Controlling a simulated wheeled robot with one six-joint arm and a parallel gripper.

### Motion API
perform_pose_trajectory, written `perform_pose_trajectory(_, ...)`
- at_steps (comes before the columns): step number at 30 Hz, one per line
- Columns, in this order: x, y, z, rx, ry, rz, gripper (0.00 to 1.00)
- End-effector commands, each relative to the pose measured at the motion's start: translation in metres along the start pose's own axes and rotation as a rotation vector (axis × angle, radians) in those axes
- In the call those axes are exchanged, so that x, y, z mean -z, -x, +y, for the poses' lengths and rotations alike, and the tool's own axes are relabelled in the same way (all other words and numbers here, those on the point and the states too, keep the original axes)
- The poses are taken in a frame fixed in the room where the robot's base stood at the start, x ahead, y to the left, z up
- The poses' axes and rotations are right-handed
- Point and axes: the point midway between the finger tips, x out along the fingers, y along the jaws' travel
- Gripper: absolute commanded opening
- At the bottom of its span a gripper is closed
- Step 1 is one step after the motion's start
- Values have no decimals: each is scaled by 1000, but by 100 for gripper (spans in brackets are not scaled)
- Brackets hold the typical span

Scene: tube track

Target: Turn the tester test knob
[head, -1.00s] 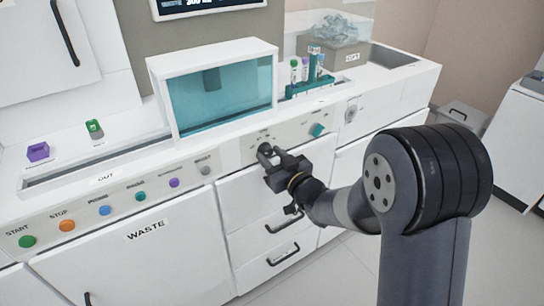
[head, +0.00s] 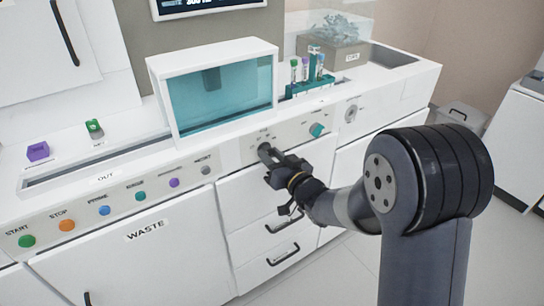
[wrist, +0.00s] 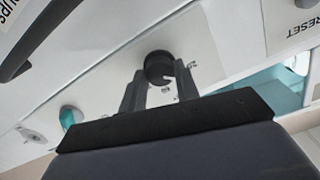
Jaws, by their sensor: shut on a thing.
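The tester test knob is a dark round knob on the light front panel below the teal-windowed tester. It shows at the centre of the wrist view (wrist: 157,66), with a pale notch or mark on its lower right. In the head view it is mostly hidden by my gripper (head: 267,153), which reaches in from the lower right. In the wrist view the two dark fingers of my gripper (wrist: 160,85) stand on either side of the knob and are shut on it. The tester (head: 220,92) is a white box with a teal window.
A teal knob (head: 317,130) sits right of the gripper on the same panel. Coloured buttons (head: 104,210) line the panel to the left. Drawers with dark handles (head: 283,254) are below. A teal rack (head: 308,86) with tubes stands on the counter. The floor in front is clear.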

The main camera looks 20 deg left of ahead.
Motion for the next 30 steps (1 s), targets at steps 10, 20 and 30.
perform_pose_trajectory(10, 0, 0, 0, 0, -267, 0, 7)
perform_pose_trajectory(20, 0, 0, 0, 0, -419, 0, 7)
perform_pose_trajectory(30, 0, 0, 0, 0, -455, 1, 7)
